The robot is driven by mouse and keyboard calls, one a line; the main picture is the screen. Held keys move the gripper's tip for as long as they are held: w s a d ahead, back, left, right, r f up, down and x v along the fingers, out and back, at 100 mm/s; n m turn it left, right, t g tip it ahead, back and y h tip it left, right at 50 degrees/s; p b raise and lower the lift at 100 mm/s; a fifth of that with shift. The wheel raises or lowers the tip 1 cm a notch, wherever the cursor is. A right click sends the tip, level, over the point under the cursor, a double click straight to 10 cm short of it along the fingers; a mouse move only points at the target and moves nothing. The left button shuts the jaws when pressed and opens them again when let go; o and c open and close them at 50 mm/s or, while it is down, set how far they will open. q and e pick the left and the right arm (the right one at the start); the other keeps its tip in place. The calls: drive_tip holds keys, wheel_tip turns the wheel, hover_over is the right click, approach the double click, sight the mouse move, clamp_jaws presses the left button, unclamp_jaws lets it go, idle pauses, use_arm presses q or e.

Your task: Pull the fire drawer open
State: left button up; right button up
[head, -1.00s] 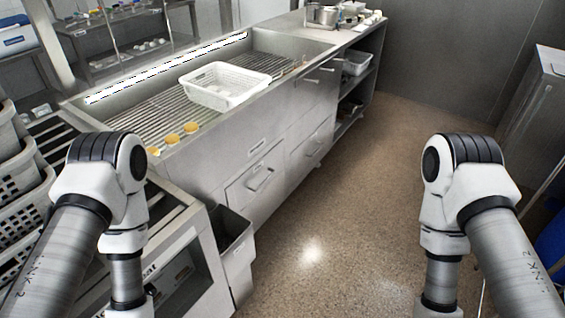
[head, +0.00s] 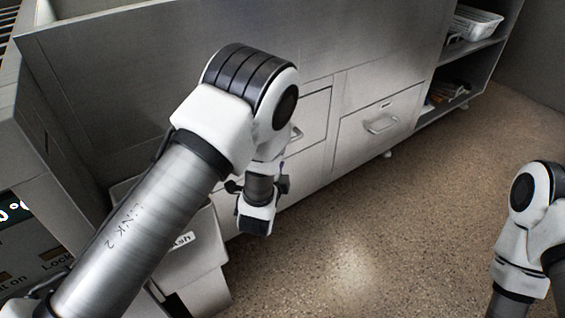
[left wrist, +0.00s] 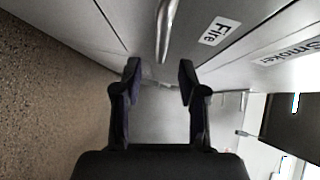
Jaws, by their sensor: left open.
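In the left wrist view, my left gripper (left wrist: 159,72) is open, its two dark fingers apart with nothing between the tips. A metal bar handle (left wrist: 168,28) lies just ahead of the tips, nearly in line with the gap. The grey drawer front (left wrist: 192,22) beside it carries a white "Fire" label (left wrist: 218,30). In the head view, my left wrist hangs in front of a drawer front (head: 314,112) that my arm partly hides; the left fingers are hard to make out there. Of my right arm only links show at the right edge; its gripper is out of frame.
A second closed drawer (head: 376,130) with a handle stands to the right in the same counter. A grey bin (head: 195,245) stands below my left arm. The speckled floor (head: 380,230) is clear.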

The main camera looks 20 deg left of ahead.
use_arm(q)
drive_tip(key=w+b, duration=0.1)
drive_tip(key=w, duration=0.1)
drive_tip(key=w+b, duration=0.1)
drive_tip(key=w, duration=0.1)
drive_tip(key=w+a+f, duration=0.1)
drive_tip(key=w, duration=0.2)
drive_tip(key=shift+b, duration=0.4)
drive_tip(key=shift+w, duration=0.3)
clamp_jaws()
